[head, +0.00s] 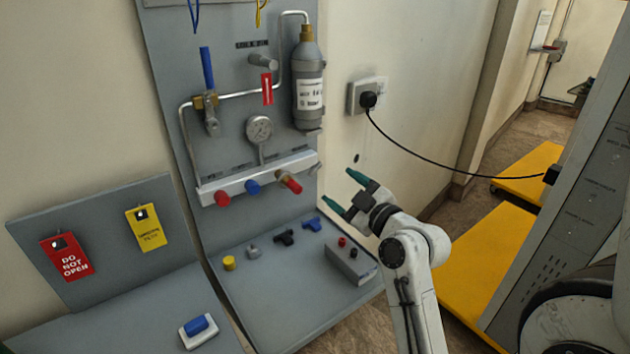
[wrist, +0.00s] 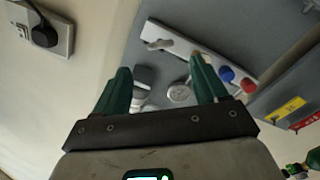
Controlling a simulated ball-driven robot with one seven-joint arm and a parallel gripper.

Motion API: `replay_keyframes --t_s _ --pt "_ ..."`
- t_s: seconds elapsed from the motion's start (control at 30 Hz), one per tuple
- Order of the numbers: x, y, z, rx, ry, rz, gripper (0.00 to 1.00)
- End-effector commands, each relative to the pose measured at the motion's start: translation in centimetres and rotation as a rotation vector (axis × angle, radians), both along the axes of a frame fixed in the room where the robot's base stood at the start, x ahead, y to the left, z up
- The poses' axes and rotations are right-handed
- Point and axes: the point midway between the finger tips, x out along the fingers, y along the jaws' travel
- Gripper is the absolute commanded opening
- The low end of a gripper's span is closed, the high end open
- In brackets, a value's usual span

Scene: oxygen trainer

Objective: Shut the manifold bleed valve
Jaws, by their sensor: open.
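A white manifold bar (head: 255,178) runs across the lower part of the grey upright panel, below a round gauge (head: 259,130). A red knob (head: 222,198), a blue knob (head: 252,187) and a brass fitting with a red end (head: 289,182) stick out of it. A small metallic fitting (head: 316,169) sits at its right end; I cannot tell for sure that it is the bleed valve. It also shows as a small pale fitting in the wrist view (wrist: 160,44). My gripper (head: 345,190), with green fingers, is open and empty, right of the manifold's end and apart from it.
A grey cylinder (head: 308,90) hangs above the manifold. A blue-handled valve (head: 207,72) is at upper left. A wall plug (head: 368,99) trails a black cable to the right. Small parts and a grey box (head: 349,262) lie on the shelf below.

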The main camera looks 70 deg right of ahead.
Motion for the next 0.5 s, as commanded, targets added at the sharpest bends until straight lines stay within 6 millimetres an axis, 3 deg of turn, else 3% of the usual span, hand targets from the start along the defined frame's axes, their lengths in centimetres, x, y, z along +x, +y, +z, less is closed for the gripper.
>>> replay_keyframes --t_s 0.5 --pt "7.0 -4.2 0.2 0.001 0.002 0.003 0.72"
